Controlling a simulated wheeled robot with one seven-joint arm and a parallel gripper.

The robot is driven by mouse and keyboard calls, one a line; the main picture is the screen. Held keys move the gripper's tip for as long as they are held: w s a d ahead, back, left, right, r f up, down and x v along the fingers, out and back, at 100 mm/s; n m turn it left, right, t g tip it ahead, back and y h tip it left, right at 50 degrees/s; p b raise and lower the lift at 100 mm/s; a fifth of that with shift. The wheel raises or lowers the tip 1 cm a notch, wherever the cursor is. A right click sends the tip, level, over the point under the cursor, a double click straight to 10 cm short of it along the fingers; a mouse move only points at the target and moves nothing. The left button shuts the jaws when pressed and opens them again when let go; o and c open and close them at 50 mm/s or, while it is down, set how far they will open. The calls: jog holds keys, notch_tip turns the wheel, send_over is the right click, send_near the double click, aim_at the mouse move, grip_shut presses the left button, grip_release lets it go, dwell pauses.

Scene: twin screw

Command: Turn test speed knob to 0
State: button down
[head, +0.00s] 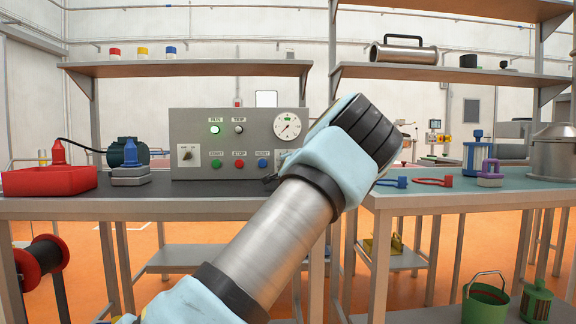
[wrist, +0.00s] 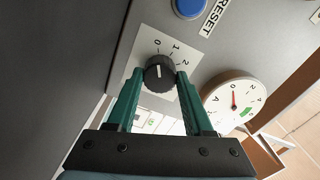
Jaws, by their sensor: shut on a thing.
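The black ribbed knob (wrist: 159,73) sits on a white plate marked 0, 1 and 2, beside the blue reset button. Its white line points up in the wrist view, roughly at the 0 mark. My gripper (wrist: 160,78) has its green fingers on either side of the knob and is shut on it. In the head view my arm hides the knob and most of the gripper; only an edge of the white plate (head: 281,157) shows on the grey control panel (head: 260,124).
A round gauge (wrist: 235,105) is close to the right finger in the wrist view. On the panel the green run lamp (head: 214,129) is lit, and another knob (head: 187,155) is at left.

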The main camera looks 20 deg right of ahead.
jog(key=shift+c, duration=1.5)
grip_release()
jog(key=s, duration=0.3)
jog(key=s+a, duration=0.1)
jog(key=s, duration=0.5)
jog(key=shift+s+a, duration=0.2)
jog(key=shift+a, duration=0.15)
jog(key=shift+s+a, duration=0.2)
jog(key=shift+s, duration=0.4)
